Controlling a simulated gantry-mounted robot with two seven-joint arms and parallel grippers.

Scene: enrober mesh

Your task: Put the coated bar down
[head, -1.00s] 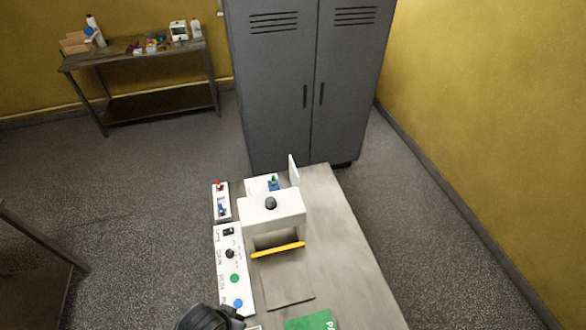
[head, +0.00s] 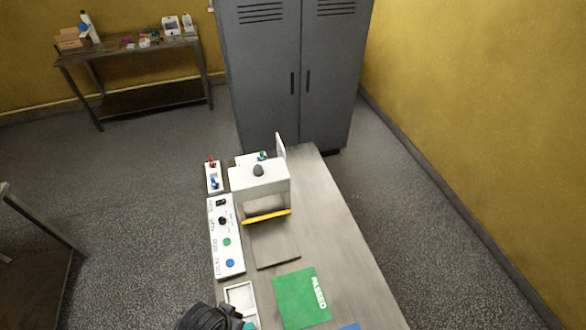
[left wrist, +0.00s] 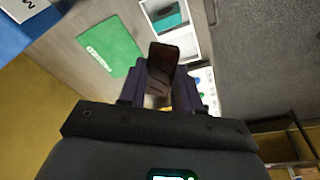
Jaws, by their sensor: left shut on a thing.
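The coated bar (left wrist: 163,60) is dark brown and shows in the left wrist view. My left gripper (left wrist: 160,88) is shut on its near end, and the far end sticks out past the fingers. In that view the bar overlaps the gap between the green PASSED mat (left wrist: 112,47) and a white tray (left wrist: 201,45); its height above the table I cannot tell. The mat lies bare on the table in the head view (head: 302,299). The black part of my left arm (head: 207,317) covers the head view's bottom edge, and the bar is not visible there. My right gripper is in neither view.
The white machine (head: 260,178) with a yellow bar stands beyond the mat, beside a button panel (head: 226,235). The white tray holds a teal item (left wrist: 166,17). A blue surface (head: 349,327) shows at the bottom edge. The table right of the machine is clear.

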